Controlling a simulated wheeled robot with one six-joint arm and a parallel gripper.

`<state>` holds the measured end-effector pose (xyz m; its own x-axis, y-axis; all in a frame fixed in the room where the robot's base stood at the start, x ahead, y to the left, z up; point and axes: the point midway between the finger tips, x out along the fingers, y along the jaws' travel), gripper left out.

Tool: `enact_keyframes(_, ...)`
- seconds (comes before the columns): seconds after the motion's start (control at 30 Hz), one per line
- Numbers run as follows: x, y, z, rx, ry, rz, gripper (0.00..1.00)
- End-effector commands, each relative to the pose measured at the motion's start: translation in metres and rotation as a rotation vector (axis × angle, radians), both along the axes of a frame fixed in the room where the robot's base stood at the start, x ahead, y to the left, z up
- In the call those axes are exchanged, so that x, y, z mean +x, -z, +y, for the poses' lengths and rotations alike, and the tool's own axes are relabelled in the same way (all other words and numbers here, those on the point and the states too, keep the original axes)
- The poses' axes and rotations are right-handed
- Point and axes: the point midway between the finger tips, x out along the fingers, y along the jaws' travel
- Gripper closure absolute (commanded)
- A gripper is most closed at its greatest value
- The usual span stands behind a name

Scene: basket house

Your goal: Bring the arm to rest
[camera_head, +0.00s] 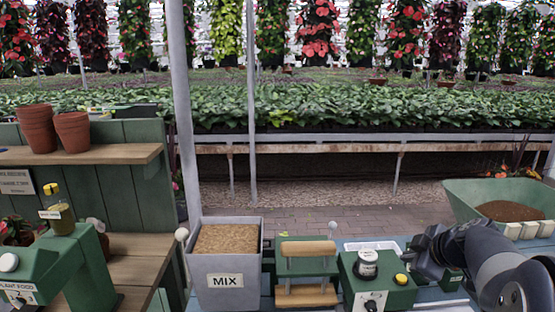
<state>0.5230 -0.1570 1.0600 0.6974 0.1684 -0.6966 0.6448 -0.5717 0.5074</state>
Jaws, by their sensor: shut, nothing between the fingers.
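My arm comes in from the right edge of the head view, low over the bench. Its dark end with my gripper (428,262) is beside the green box with the round jar, on the box's right. The gripper is shut and holds nothing. The fingertips are small and dark here, and part of the bench behind the arm is hidden.
A grey MIX bin (226,281) of brown material stands at the front centre. Right of it are a green stand with wooden slats (306,265) and a green box (391,293) bearing a jar (366,264). A green tub (470,197) with soil is behind my arm. A PLANT FOOD dispenser (70,270) stands left.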

Motion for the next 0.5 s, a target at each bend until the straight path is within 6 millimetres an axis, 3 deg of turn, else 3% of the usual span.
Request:
enact_keyframes(0.03,0.0,0.001,0.0,-0.002,0.001,-0.002,1.0)
enact_keyframes(0.1,0.0,-0.025,0.0,-0.004,0.0,-0.003,1.0)
enact_keyframes(0.17,-0.001,0.001,0.0,0.002,0.002,0.004,1.0)
enact_keyframes(0.2,-0.001,0.005,0.0,0.003,0.001,0.004,1.0)
enact_keyframes(0.27,0.0,-0.004,0.0,0.003,-0.001,0.002,1.0)
enact_keyframes(0.5,0.001,-0.001,0.0,0.006,-0.003,0.0,1.0)
